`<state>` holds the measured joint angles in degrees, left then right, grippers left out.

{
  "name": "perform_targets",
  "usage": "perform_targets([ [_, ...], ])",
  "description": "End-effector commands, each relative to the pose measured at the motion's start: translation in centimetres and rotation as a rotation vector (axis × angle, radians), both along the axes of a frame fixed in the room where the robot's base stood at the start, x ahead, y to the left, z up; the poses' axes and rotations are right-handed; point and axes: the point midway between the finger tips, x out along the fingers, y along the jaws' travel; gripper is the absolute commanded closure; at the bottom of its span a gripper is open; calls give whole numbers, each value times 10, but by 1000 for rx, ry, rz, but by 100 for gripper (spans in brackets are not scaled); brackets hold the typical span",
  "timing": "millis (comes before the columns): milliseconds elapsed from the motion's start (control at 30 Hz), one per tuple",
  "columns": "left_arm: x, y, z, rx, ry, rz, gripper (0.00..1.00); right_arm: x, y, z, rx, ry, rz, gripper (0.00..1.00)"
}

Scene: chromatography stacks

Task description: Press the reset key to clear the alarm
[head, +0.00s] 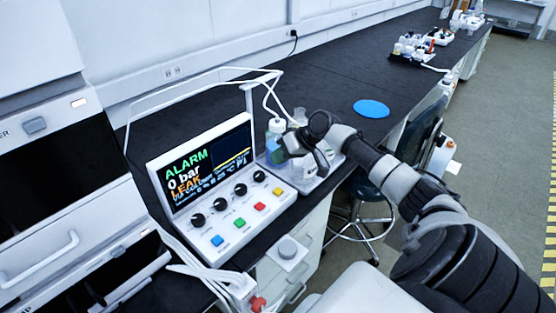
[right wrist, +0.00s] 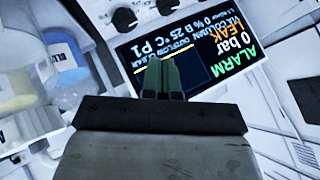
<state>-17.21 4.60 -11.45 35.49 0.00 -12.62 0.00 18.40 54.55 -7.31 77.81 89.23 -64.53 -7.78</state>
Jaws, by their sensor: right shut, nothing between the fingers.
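The control panel (head: 208,205) stands on the dark bench. Its screen (head: 205,163) reads "ALARM", "0 bar" and "LEAK", and shows upside down in the right wrist view (right wrist: 200,55). Below the black knobs is a row of coloured keys: blue (head: 216,240), green (head: 239,223), red (head: 260,206) and yellow (head: 277,191). I cannot read which is the reset key. My right gripper (head: 282,154) is shut and empty, beside the panel's right end. In the right wrist view its closed fingers (right wrist: 163,78) overlap the screen. My left gripper is not in view.
Bottles (head: 276,126) stand in a tray just behind my right gripper, with white tubing above. Tall white instruments (head: 50,130) are at left. A blue disc (head: 371,108) lies on the bench, with clear bench around it. A stool (head: 365,190) stands below the edge.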

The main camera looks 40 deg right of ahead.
Motion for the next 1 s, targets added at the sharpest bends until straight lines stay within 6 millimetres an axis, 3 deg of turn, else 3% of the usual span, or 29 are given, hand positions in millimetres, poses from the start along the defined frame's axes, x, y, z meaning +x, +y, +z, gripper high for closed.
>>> perform_targets([
  [367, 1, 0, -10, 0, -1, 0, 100, -1, 1, -11, -1, 2, 2, 100],
  [800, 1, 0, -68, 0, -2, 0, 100, -1, 1, -70, -3, 3, 2, 100],
  [1000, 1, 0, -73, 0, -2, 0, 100, 0, 1, -86, 0, 3, 2, 100],
])
